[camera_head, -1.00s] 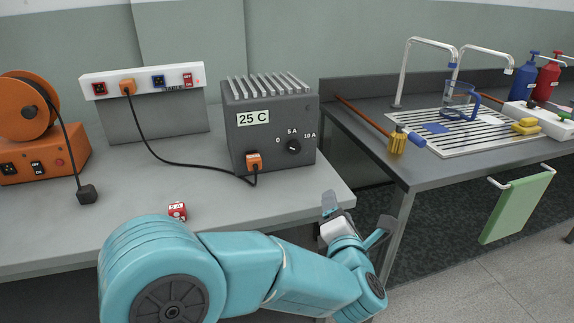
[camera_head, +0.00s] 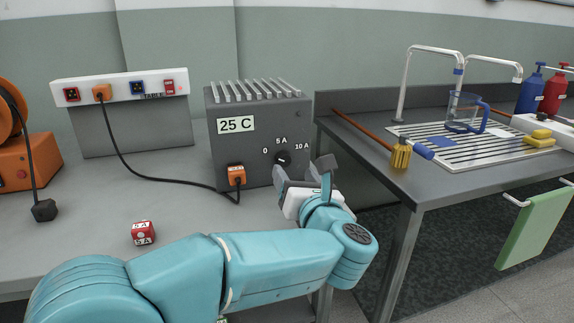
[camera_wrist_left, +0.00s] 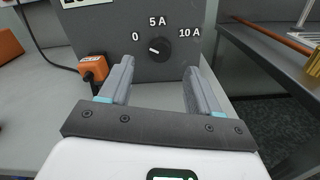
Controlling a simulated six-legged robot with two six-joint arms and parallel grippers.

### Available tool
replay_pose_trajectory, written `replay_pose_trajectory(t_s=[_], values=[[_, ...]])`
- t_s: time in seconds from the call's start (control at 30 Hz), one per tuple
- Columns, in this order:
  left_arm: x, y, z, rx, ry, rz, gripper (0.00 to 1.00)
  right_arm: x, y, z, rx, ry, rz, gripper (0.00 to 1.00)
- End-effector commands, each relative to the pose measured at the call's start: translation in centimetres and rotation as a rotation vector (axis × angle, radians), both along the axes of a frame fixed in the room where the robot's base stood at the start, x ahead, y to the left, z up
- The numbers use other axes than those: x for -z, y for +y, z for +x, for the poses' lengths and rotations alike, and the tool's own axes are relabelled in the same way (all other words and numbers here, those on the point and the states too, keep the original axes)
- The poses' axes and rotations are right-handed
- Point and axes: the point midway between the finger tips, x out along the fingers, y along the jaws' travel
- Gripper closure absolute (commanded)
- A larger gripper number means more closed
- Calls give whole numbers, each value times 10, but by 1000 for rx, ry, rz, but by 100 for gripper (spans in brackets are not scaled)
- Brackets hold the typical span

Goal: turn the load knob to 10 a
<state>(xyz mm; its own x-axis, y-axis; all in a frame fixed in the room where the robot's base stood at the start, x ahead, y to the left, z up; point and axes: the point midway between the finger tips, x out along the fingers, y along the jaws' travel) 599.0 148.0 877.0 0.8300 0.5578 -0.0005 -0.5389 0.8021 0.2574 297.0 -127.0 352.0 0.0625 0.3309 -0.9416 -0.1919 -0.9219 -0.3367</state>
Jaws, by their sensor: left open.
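The black load knob (camera_head: 283,158) is on the front of the dark grey load box (camera_head: 257,133), amid the labels 0, 5 A and 10 A. In the left wrist view the knob (camera_wrist_left: 159,47) shows a small light mark on its left side, towards the 0 side. My left gripper (camera_head: 303,172) is open and empty, just in front of and slightly below right of the knob in the head view. In the left wrist view its fingers (camera_wrist_left: 160,70) point at the panel, with the knob beyond and between them, apparently untouched. My right gripper is not in view.
An orange plug (camera_head: 236,175) with a black cable sits in the box front, left of the knob. A red 5 A block (camera_head: 143,233) lies on the grey bench (camera_head: 85,205). A sink bench (camera_head: 440,185) stands to the right across a gap.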

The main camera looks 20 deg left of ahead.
Motion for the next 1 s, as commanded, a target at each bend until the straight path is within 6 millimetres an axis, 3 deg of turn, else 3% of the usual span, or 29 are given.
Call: replay_pose_trajectory(t_s=[0.1,0.3,0.67,0.7,0.87,1.0], values=[[1,16,23,-5,1,0,37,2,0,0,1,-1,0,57],[1,31,47,-3,1,2,37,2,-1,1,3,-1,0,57],[0,36,56,-2,0,1,37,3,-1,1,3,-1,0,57],[0,36,56,-2,0,1,41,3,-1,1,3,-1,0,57],[0,36,55,-3,0,1,93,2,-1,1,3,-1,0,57],[0,35,55,-3,0,2,94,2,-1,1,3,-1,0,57]])
